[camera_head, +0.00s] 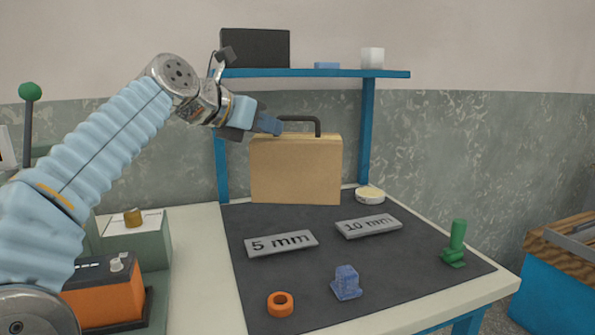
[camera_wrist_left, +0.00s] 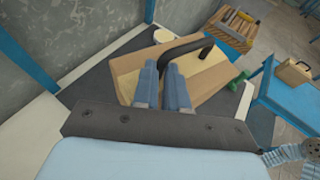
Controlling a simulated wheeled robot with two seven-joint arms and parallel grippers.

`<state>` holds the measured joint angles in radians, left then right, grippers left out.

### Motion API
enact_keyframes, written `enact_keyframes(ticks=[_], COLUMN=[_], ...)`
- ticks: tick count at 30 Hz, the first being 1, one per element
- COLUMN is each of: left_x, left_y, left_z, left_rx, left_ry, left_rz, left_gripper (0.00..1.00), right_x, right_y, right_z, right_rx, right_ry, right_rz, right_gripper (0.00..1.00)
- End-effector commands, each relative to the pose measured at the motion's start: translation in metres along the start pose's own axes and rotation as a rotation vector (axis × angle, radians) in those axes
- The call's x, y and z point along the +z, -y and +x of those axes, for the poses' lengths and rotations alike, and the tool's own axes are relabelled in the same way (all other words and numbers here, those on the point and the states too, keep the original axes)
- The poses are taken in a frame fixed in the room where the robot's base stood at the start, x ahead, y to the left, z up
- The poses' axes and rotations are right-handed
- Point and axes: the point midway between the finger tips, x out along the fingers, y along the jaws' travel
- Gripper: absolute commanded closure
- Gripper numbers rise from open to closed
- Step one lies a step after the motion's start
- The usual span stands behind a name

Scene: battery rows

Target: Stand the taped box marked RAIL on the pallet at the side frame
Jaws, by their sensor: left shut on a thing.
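A tan box (camera_head: 296,172) with a dark handle (camera_head: 318,126) is upright at the back of the dark mat, and it also shows from above in the left wrist view (camera_wrist_left: 210,80). I cannot see a RAIL mark or tape on it. My left gripper (camera_head: 275,128) reaches in from the left and is shut on the handle's left part, between its blue fingers (camera_wrist_left: 162,82). I cannot tell whether the box's base touches the mat. A wood-topped blue stand (camera_head: 562,262) is at the right edge; I cannot tell if it is the pallet. My right gripper is not in view.
A blue shelf (camera_head: 330,73) stands behind the box. The mat (camera_head: 395,265) holds plates marked 5 mm (camera_head: 281,243) and 10 mm (camera_head: 368,226), an orange ring (camera_head: 280,303), a blue block (camera_head: 346,282) and a green piece (camera_head: 455,243). Another handled box (camera_wrist_left: 292,73) stands on a blue table.

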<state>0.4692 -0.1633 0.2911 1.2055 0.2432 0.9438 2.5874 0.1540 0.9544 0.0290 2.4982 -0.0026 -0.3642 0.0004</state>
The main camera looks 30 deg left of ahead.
Motion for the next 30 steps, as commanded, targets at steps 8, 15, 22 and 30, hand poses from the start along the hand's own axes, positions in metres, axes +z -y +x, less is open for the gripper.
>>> enact_keyframes(ticks=[8,15,22,30], left_x=[-0.003,-0.021,-0.037,-0.045], left_y=[-0.031,-0.056,-0.069,-0.075], left_z=[0.046,0.087,0.112,0.125], left_rx=[0.000,0.001,0.002,0.000], left_ry=[0.007,0.006,0.009,0.008], left_rz=[-0.002,-0.002,-0.001,0.000], left_gripper=[1.00,1.00,1.00,1.00], right_x=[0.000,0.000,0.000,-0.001], right_y=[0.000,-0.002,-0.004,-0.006], right_z=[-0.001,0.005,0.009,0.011], right_rx=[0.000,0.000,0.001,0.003], right_ry=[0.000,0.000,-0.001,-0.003], right_rz=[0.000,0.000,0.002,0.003], right_gripper=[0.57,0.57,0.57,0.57])
